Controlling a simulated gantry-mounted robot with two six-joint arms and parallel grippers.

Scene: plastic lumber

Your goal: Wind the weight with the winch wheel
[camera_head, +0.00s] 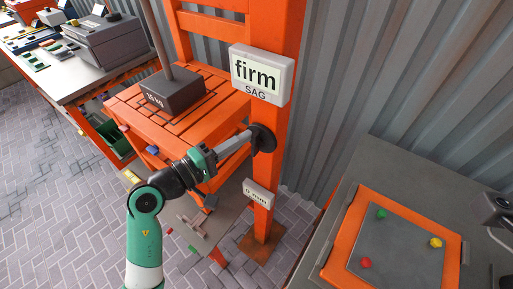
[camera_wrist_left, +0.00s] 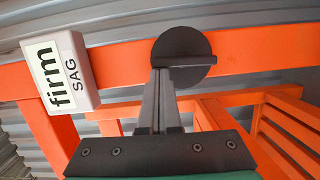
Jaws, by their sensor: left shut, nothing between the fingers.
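The winch wheel (camera_head: 265,139) is a dark disc on the side of the orange post (camera_head: 281,118). In the left wrist view the wheel (camera_wrist_left: 182,42) has a flat dark bar across its face. My left gripper (camera_head: 246,138) is shut and empty, with its fingertips at the wheel. In the left wrist view the closed fingertips (camera_wrist_left: 160,76) reach the lower left of the bar; I cannot tell whether they touch it. The dark grey block weight (camera_head: 172,94) has a white label and hangs from or stands under a grey rod, over the orange slatted stand (camera_head: 213,104).
A sign (camera_head: 262,73) reading "firm SAG" is on the post above the wheel. A smaller sign (camera_head: 257,193) reads "0 mm". A grey table (camera_head: 400,165) with an orange-framed panel is at right. A bench (camera_head: 85,85) with a grey machine is at back left.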

